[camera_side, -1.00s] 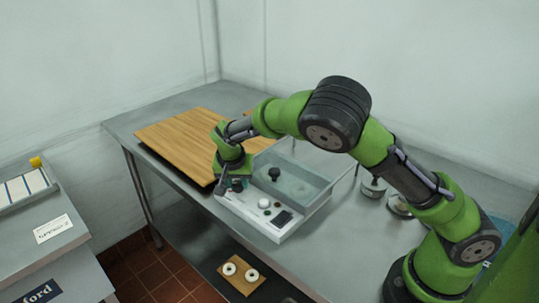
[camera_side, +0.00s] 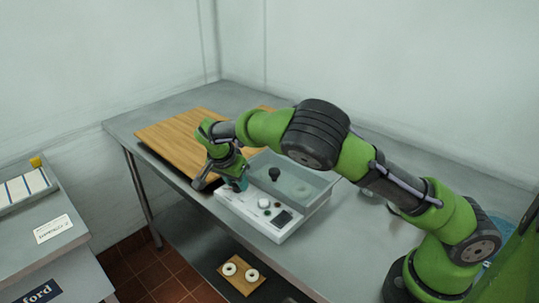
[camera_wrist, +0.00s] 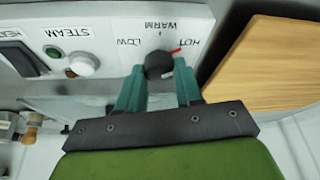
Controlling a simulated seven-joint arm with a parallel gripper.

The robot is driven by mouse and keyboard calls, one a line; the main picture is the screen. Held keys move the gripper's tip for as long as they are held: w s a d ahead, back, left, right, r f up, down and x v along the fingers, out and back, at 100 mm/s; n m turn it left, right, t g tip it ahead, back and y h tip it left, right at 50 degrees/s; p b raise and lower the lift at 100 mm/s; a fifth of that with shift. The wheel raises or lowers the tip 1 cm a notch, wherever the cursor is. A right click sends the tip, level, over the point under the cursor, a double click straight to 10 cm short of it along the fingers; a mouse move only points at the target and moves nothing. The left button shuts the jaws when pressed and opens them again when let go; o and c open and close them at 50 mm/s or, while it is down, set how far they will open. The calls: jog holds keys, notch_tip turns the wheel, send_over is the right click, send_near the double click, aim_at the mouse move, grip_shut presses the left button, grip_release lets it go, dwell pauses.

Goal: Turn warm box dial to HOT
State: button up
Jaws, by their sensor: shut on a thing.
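The warm box (camera_side: 255,215) is a white unit with a clear-walled top on the metal table. Its dial (camera_wrist: 157,66) is a dark round knob at the panel's end, with LOW, WARM and HOT printed around it. A red pointer mark (camera_wrist: 175,50) beside the knob lies toward the word HOT. My gripper (camera_wrist: 159,72) has its two teal fingers shut on the dial, one on each side. In the side view my gripper (camera_side: 241,184) is at the left end of the panel, tilted, and hides the dial there.
A white STEAM knob (camera_wrist: 82,65) and a green button (camera_wrist: 52,51) share the panel. A wooden board (camera_side: 180,138) lies behind and left of the box. A dark knob (camera_side: 274,174) stands on the box top. Two bagels (camera_side: 252,274) rest on a lower board.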

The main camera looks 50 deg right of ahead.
jog(key=o, duration=0.7)
jog(key=shift+o, duration=0.2)
jog(key=v, duration=1.7)
jog(key=shift+s+a+f, duration=0.1)
jog(key=shift+f, duration=0.05)
